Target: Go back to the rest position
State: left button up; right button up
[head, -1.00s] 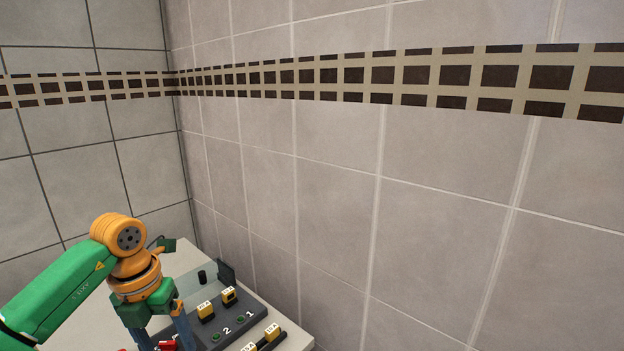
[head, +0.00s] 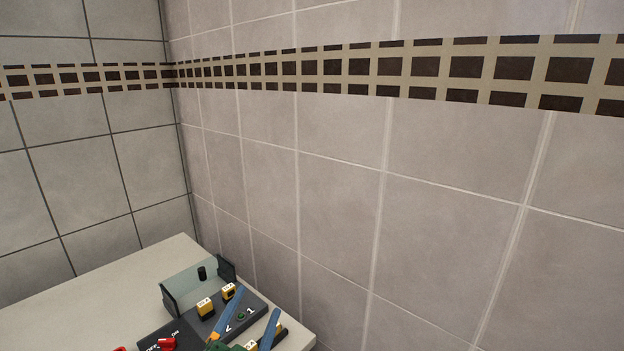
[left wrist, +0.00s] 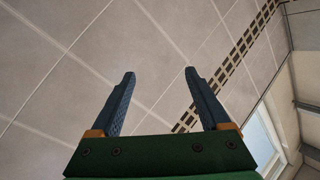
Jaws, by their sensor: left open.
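My left gripper (head: 258,314) is at the bottom edge of the head view, in front of a dark control panel (head: 188,332). Its two blue fingers are apart and its green body is mostly cut off. In the left wrist view the fingers (left wrist: 160,73) are spread with nothing between them, against the tiled wall. The fingers partly hide the panel's near right part, where another yellow block (head: 252,345) shows. My right gripper is not in view.
The panel lies on a pale table (head: 100,290). A grey-green bracket (head: 192,287) with a black knob (head: 202,273) stands behind it. Red parts (head: 166,343) show at the lower left. A tiled wall (head: 330,220) rises close behind; the table's left side looks clear.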

pick_arm(q)
jog(key=s+a+f+n+g+y, duration=0.25)
jog(key=s+f+g, duration=0.2)
jog(key=f, duration=0.35)
jog(key=s+a+f+n+g+y, duration=0.2)
jog(key=s+a+f+n+g, duration=0.2)
jog(key=s+f, duration=0.3)
jog(key=s+f+n+g+h, duration=0.1)
jog(key=s+f+g, duration=0.6)
jog(key=s, duration=0.6)
jog(key=s+f+b, duration=0.3)
jog(key=f+b, duration=0.3)
jog(key=f, duration=1.9)
jog(key=s+a+f+g+b, duration=0.2)
jog(key=s+f+b, duration=0.2)
jog(key=s+f, duration=0.7)
jog(key=shift+s+a+f, duration=0.3)
jog(key=shift+s+f, duration=0.05)
jog(key=shift+f, duration=0.4)
